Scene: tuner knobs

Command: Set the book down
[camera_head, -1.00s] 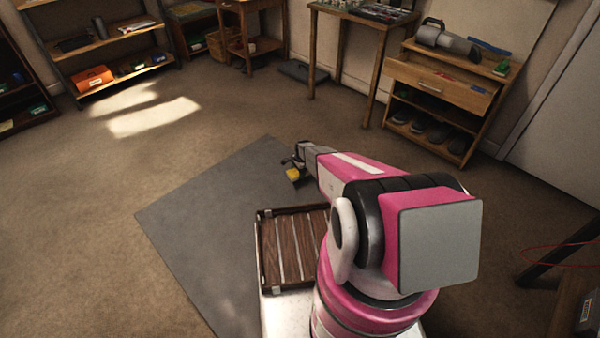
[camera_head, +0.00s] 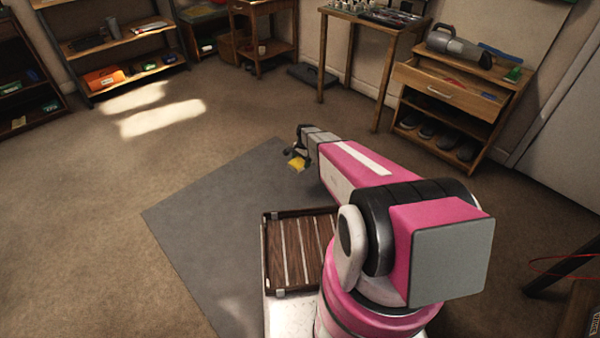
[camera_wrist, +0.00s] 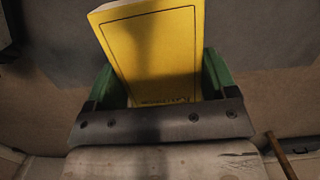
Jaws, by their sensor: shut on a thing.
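The book is yellow (camera_wrist: 152,50) and fills the middle of the wrist view, its cover facing the camera. My gripper (camera_wrist: 160,82) is shut on it, with a green finger on each side of the book. In the head view the book (camera_head: 297,164) is a small yellow shape held over the grey mat, near the mat's far corner. My gripper (camera_head: 297,152) is at the end of the outstretched arm, and its fingers are too small there to make out. The book's lower end is hidden behind the gripper's dark plate.
The grey mat (camera_head: 200,215) lies on the open carpet. A wooden drawer cabinet (camera_head: 450,90) with its drawer pulled out stands at right, beside a tall table (camera_head: 372,22). Shelves (camera_head: 112,48) stand at back left. The carpet at left is clear.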

